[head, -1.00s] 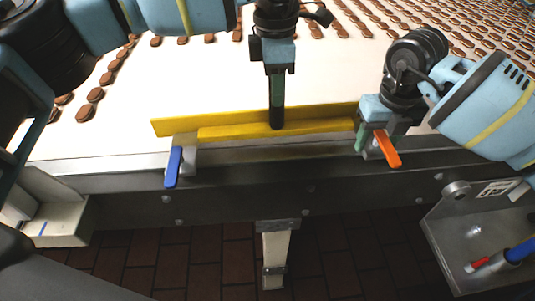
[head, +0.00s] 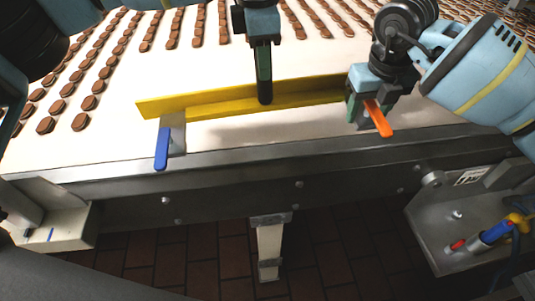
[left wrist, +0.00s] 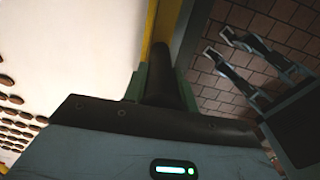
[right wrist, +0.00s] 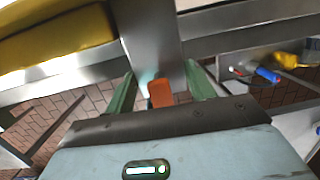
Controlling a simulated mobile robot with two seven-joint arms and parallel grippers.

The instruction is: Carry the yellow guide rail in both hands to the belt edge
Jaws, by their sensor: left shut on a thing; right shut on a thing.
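The yellow guide rail (head: 200,103) lies lengthwise above the cream belt near its front edge, with a shadow on the belt in front of it. A grey bracket with a blue lever (head: 162,148) hangs from its left end. My left gripper (head: 264,78) is shut on a dark upright post (left wrist: 160,75) at the rail's middle. My right gripper (head: 360,108) is shut on the grey bracket (right wrist: 150,35) at the rail's right end, by an orange lever (head: 378,118). The rail also shows in the left wrist view (left wrist: 150,22) and right wrist view (right wrist: 60,38).
The belt (head: 60,152) carries rows of brown biscuits (head: 80,122) behind and left of the rail. A dark metal frame (head: 240,180) runs along the belt's front edge. A metal shelf (head: 440,235) with a red-and-blue tool (head: 490,235) stands at right.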

